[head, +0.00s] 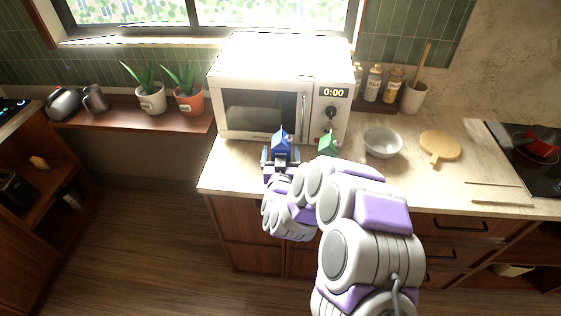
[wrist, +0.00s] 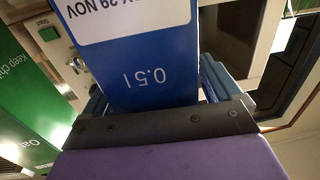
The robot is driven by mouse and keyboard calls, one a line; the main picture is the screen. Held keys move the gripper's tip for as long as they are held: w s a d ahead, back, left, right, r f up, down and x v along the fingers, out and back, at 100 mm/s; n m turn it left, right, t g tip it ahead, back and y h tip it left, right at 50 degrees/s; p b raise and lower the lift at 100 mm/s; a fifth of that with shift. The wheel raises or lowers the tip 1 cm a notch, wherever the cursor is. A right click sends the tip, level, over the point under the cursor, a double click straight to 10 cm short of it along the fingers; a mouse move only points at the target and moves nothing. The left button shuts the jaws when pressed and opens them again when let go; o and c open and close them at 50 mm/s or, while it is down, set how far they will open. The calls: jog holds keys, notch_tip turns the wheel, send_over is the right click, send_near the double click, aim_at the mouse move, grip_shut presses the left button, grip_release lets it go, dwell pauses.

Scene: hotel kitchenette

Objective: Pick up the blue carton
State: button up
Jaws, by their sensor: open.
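The blue carton (head: 281,144) stands on the counter in front of the microwave. My gripper (head: 281,159) is at the carton. Its fingers, seen in the wrist view (wrist: 152,88), are open on either side of the carton. I cannot tell whether they touch it. The carton's lower part is hidden behind my gripper in the head view.
A green carton (head: 328,143) stands just right of the blue one and shows at the left of the wrist view (wrist: 30,105). The white microwave (head: 262,112) is close behind. A grey bowl (head: 383,142) and a round wooden board (head: 440,146) are farther right. The counter's left front corner is clear.

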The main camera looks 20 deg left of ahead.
jog(key=shift+w, duration=0.1)
jog(key=c, duration=1.4)
jog(key=shift+o, duration=0.2)
jog(key=shift+r, duration=0.1)
